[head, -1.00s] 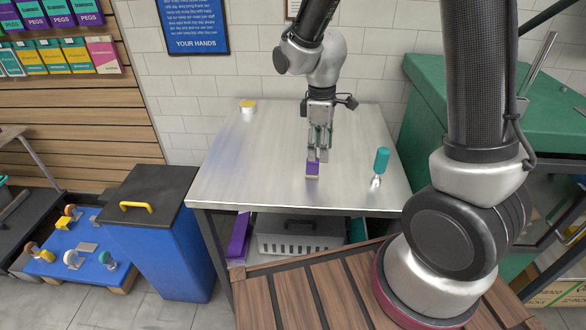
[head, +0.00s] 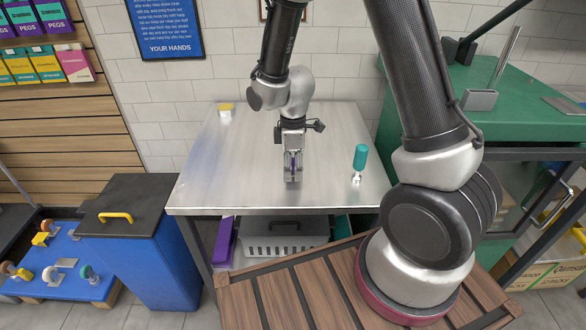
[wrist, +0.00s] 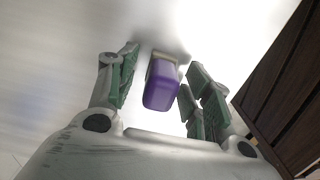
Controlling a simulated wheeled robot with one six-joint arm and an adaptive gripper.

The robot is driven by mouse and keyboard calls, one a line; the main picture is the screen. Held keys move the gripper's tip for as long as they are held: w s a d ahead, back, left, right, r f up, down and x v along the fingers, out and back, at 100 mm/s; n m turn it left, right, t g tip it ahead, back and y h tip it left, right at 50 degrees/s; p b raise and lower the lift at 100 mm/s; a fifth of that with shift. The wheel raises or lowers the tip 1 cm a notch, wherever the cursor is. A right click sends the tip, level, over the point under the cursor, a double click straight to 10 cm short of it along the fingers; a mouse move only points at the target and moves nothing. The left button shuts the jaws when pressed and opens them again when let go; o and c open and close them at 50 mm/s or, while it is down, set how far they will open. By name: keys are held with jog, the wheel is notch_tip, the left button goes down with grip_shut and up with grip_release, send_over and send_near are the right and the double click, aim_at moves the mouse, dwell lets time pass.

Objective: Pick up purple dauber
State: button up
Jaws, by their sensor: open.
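The purple dauber (head: 291,164) stands on the metal table, mostly hidden by my gripper in the head view. In the wrist view the purple dauber (wrist: 162,92) shows whole, with a purple body and a pale end against the table. My gripper (head: 292,174) is open and low over the table, with its fingers around the dauber. In the wrist view my gripper (wrist: 164,66) has one green-padded finger on each side. Clear gaps show between the pads and the dauber, with the right pad nearer.
A teal-handled dauber (head: 360,158) stands on the metal table (head: 230,170) to the right of my gripper. A small yellow-topped pot (head: 226,110) stands at the back left. A blue bin (head: 150,255) is at the lower left, and a green cabinet (head: 480,90) at the right.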

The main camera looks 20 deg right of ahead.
aim_at(293, 159)
jog(key=c, duration=1)
jog(key=shift+c, duration=0.2)
jog(key=shift+r, duration=0.1)
notch_tip(293, 159, up, 10)
jog(key=shift+f, duration=0.1)
jog(key=o, duration=0.3)
jog(key=shift+c, duration=1.3)
